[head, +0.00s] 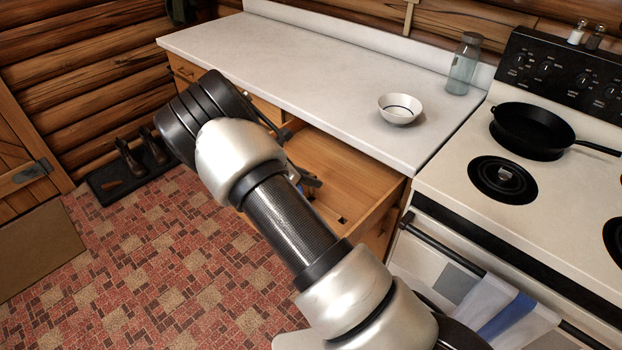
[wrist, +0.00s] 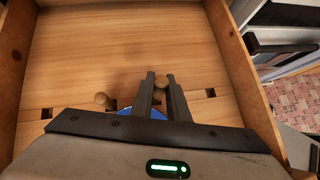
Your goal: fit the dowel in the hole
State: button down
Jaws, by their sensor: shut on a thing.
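My gripper (wrist: 161,77) is inside an open wooden drawer (wrist: 90,50), low over its floor. Its two dark fingers are shut on a tan wooden dowel (wrist: 161,83), whose rounded end shows between them. A second tan peg (wrist: 103,99) shows to the left of the fingers. A blue object (wrist: 128,111) is partly hidden behind the gripper. Dark square holes show in the drawer floor at the left (wrist: 47,113) and at the right (wrist: 210,92). One hole (head: 343,219) shows in the head view, where my arm mostly hides the gripper. Whether the dowel touches a hole is hidden.
The drawer walls rise close around my gripper. A white countertop (head: 300,65) lies above, with a bowl (head: 400,108) and a glass jar (head: 463,65). A stove (head: 455,175) with a black pan (head: 532,126) stands to the right. The floor at left is open.

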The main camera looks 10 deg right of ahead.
jog(key=shift+f+b, duration=1.15)
jog(key=shift+f, duration=0.7)
jog(key=shift+r, duration=0.1)
jog(key=shift+r+p, duration=2.9)
jog(key=shift+r, duration=1.3)
jog(key=shift+f+b, duration=2.25)
jog(key=shift+f, duration=1.1)
